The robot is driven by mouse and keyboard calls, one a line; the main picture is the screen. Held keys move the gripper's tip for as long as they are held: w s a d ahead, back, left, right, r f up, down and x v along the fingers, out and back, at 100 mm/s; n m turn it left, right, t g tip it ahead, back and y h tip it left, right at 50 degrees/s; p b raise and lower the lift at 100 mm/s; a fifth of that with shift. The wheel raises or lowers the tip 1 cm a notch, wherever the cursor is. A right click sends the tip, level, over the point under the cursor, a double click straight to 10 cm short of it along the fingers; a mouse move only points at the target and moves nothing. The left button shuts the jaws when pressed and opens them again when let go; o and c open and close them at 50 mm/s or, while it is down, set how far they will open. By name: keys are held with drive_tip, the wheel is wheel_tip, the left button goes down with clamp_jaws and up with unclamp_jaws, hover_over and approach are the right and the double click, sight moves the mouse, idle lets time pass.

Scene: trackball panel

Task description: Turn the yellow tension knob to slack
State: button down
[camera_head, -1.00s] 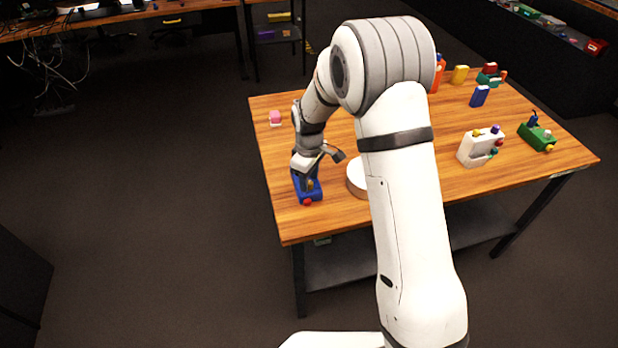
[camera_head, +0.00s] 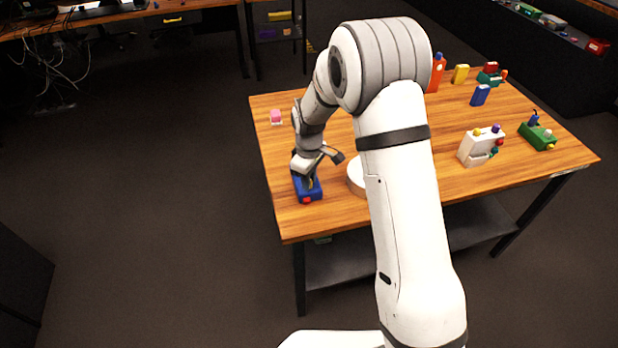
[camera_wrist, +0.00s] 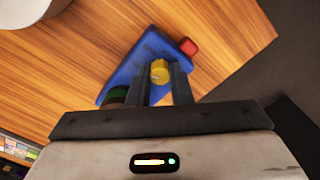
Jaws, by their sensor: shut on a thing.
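The yellow tension knob (camera_wrist: 159,72) stands on a blue panel (camera_wrist: 122,76), seen in the wrist view. My gripper (camera_wrist: 161,74) is shut on the knob, one finger on each side of it. A red part (camera_wrist: 187,47) sits at one end of the panel, and a dark green round part (camera_wrist: 117,95) is at the other end, partly hidden by my gripper. In the head view the blue panel (camera_head: 311,193) lies near the table's front left corner, with my gripper (camera_head: 309,183) over it, hiding the knob there.
A round white-topped wooden thing (camera_head: 357,178) stands right of the panel, partly behind my arm. A white panel (camera_head: 480,147) and a green panel (camera_head: 538,136) stand at the right. Bare wood lies behind the panel.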

drive_tip(key=shift+d+m, duration=0.1)
drive_tip(key=shift+m, duration=0.2)
drive_tip(key=shift+f+m+b, duration=0.1)
drive_tip(key=shift+m+b, duration=0.55)
drive_tip(key=shift+m, duration=0.15)
drive_tip(key=m+b, duration=0.1)
drive_tip(key=m, duration=0.2)
drive_tip(key=shift+m, duration=0.3)
drive_tip(key=m+b, duration=0.2)
drive_tip(key=m, duration=0.4)
drive_tip(key=m+b, duration=0.1)
drive_tip(key=m, duration=0.5)
drive_tip(key=shift+m, duration=0.4)
drive_tip(key=m+b, duration=0.1)
drive_tip(key=m, duration=0.4)
drive_tip(key=shift+m, duration=0.3)
drive_tip(key=c, duration=1.3)
unclamp_jaws()
